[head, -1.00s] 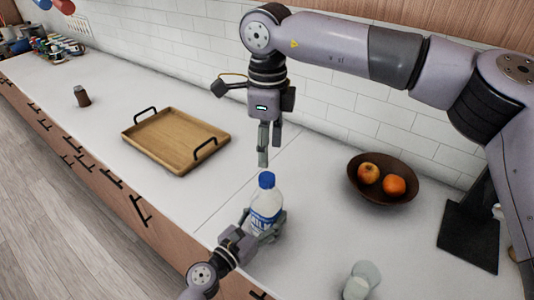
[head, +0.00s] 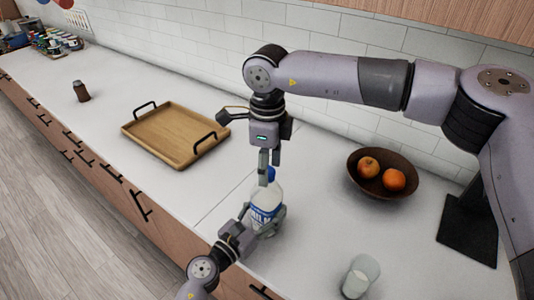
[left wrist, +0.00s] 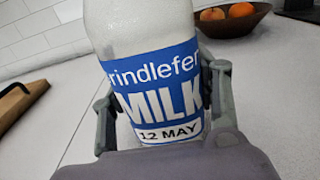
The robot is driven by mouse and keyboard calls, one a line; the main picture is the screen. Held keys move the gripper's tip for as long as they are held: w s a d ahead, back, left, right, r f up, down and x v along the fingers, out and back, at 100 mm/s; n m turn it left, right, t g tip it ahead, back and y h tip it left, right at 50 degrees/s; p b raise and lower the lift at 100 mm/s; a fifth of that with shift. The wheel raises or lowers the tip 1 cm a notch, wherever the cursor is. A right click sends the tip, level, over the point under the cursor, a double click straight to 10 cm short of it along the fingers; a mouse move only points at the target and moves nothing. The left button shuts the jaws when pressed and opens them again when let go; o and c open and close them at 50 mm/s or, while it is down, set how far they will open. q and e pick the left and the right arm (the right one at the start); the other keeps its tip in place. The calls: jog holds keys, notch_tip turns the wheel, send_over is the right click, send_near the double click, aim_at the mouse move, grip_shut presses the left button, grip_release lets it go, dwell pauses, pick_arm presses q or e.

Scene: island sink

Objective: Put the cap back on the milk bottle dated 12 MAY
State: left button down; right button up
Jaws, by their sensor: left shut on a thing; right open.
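The milk bottle (head: 266,202) stands upright on the white counter, with a blue and white label. In the left wrist view its label (left wrist: 158,92) reads MILK and 12 MAY. My left gripper (head: 262,224) is shut around the bottle's lower body. The blue cap (head: 271,173) sits at the bottle's top, partly hidden by a finger of my right gripper (head: 269,175). The right gripper points down from above, open, with its fingertips at the cap. Whether they touch it, and how the cap is seated, I cannot tell. The left wrist view cuts off the bottle's top.
A wooden tray (head: 138,137) with black handles is at the left. A brown bowl (head: 383,193) with fruit stands at the right. A glass (head: 360,277) with white contents stands at the front right. A small brown jar (head: 81,91) is far left. The tiled wall is behind.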

jog(key=shift+f, duration=0.2)
grip_shut()
dwell(0.6)
jog(key=shift+o, duration=0.7)
grip_release()
notch_tip(320, 180, up, 12)
